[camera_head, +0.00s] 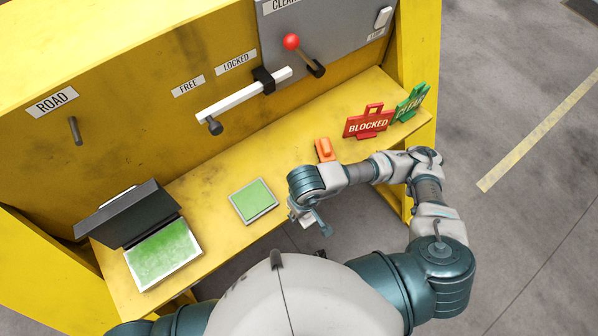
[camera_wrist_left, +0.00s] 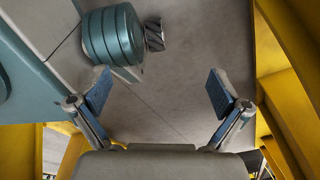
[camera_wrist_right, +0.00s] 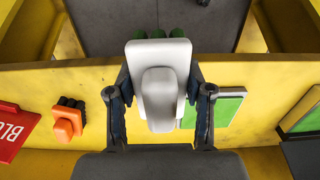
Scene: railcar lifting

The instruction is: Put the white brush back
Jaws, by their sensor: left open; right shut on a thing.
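My right gripper (camera_wrist_right: 160,115) is shut on the white brush (camera_wrist_right: 160,85), seen in the right wrist view with green bristles at its far end. In the head view my right gripper (camera_head: 308,222) is at the front edge of the yellow shelf, right of a small green pad (camera_head: 253,201); the brush is mostly hidden there by my arm. An orange brush (camera_wrist_right: 67,125) with dark bristles sits on the shelf, also seen in the head view (camera_head: 325,149). My left gripper (camera_wrist_left: 160,95) is open and empty, with grey floor beyond it; it is not visible in the head view.
A red BLOCKED sign (camera_head: 369,123) and a green sign (camera_head: 410,104) stand at the shelf's right. An open dark-lidded box with a green pad (camera_head: 163,254) is at the left.

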